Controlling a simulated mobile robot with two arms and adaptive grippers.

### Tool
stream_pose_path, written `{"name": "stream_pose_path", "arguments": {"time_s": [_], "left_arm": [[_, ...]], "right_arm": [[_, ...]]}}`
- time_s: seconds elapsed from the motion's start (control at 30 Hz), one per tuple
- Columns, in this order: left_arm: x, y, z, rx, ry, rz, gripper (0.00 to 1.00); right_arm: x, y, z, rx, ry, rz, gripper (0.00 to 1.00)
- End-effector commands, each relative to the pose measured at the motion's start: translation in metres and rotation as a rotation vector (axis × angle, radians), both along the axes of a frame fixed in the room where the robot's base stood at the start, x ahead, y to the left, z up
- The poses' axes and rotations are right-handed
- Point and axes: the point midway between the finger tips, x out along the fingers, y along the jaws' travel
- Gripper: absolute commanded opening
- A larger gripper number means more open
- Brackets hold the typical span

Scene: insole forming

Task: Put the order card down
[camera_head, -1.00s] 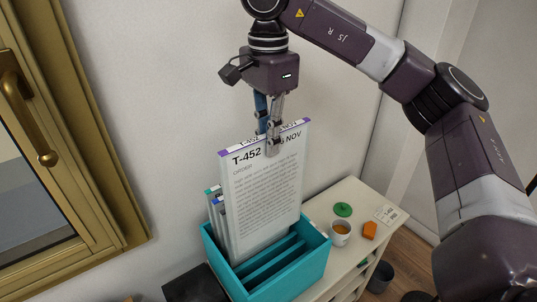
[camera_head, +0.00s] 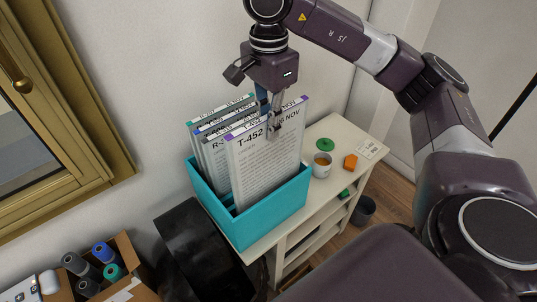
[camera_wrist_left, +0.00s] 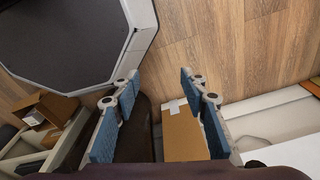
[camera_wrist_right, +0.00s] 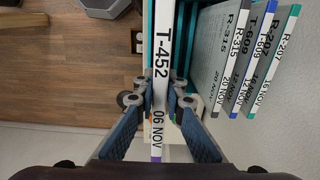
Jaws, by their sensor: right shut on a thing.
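The order card T-452 (camera_head: 262,165) is a white sheet with a purple corner and the date 06 NOV. It stands upright in the teal box (camera_head: 243,228), at the front of the other cards, its lower part inside the box. My right gripper (camera_head: 272,128) is shut on its top edge; in the right wrist view, the fingers (camera_wrist_right: 158,92) pinch the card's labelled edge (camera_wrist_right: 161,60). Several other cards (camera_head: 213,128) stand behind it, and R-315, T-609 and R-207 labels (camera_wrist_right: 240,60) show in the right wrist view. My left gripper (camera_wrist_left: 158,85) is open and empty, away above the floor.
The teal box stands on a cream shelf unit (camera_head: 340,135). Beside it are a white cup (camera_head: 321,165), a green lid (camera_head: 325,144), an orange block (camera_head: 350,161) and a paper label (camera_head: 369,148). A cardboard box (camera_head: 125,262) with rolls is at lower left. The window (camera_head: 50,110) is at left.

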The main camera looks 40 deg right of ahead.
Motion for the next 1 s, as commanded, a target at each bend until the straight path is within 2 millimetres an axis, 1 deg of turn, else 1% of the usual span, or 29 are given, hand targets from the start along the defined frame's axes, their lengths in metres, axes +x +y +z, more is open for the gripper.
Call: {"name": "stream_pose_path", "arguments": {"time_s": [0.03, 0.1, 0.3, 0.4, 0.53, 0.63, 0.8, 1.0], "left_arm": [[-0.001, 0.000, 0.001, -0.001, 0.002, 0.000, 0.40], [-0.007, -0.001, 0.002, 0.000, 0.010, 0.001, 0.40], [-0.041, 0.001, 0.004, 0.004, 0.058, 0.001, 0.40], [-0.048, 0.002, 0.007, 0.006, 0.068, 0.001, 0.40], [-0.044, 0.002, 0.013, 0.005, 0.062, 0.001, 0.40], [-0.036, 0.002, 0.015, 0.004, 0.051, 0.001, 0.40], [-0.020, 0.000, 0.015, 0.001, 0.028, 0.001, 0.40], [-0.020, 0.001, 0.011, 0.002, 0.027, 0.001, 0.40]], "right_arm": [[-0.001, 0.000, -0.011, 0.001, 0.004, 0.001, 0.00], [-0.001, 0.000, -0.024, 0.000, 0.003, 0.000, 0.00], [0.000, 0.000, -0.042, 0.000, 0.000, 0.000, 0.00], [-0.001, 0.000, -0.053, -0.001, 0.001, 0.000, 0.00], [-0.001, 0.000, -0.073, 0.000, 0.002, 0.000, 0.00], [0.000, 0.000, -0.082, 0.000, -0.002, 0.000, 0.00], [0.000, 0.000, -0.085, 0.000, -0.003, 0.001, 0.00], [0.000, 0.000, -0.088, 0.001, -0.003, 0.001, 0.00]]}}
